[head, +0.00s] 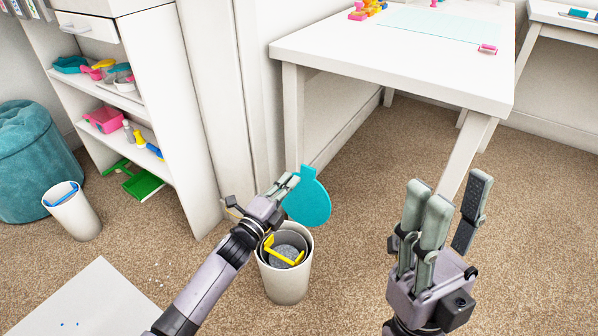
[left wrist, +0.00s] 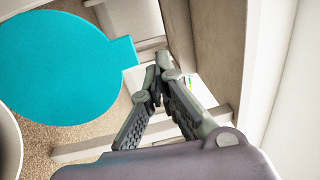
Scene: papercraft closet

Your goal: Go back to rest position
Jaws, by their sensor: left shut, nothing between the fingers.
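My left gripper (head: 290,183) is shut and empty, above the back rim of a white bin. Its fingertips meet in the left wrist view (left wrist: 155,82). A flat teal disc with a small tab (head: 308,203) stands upright just right of and behind it. The disc also shows at the left of the left wrist view (left wrist: 62,68), apart from the fingers. My right gripper (head: 452,205) is raised at the right of the head view, fingers spread and pointing up, with nothing between them.
The white bin (head: 286,286) holds a dark inner rim, something grey and a yellow piece (head: 283,252). A white table (head: 400,68) stands ahead, a shelf unit (head: 185,110) at left. A smaller white bin (head: 78,219) and teal pouf (head: 30,165) are far left. Carpet between bin and right gripper is clear.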

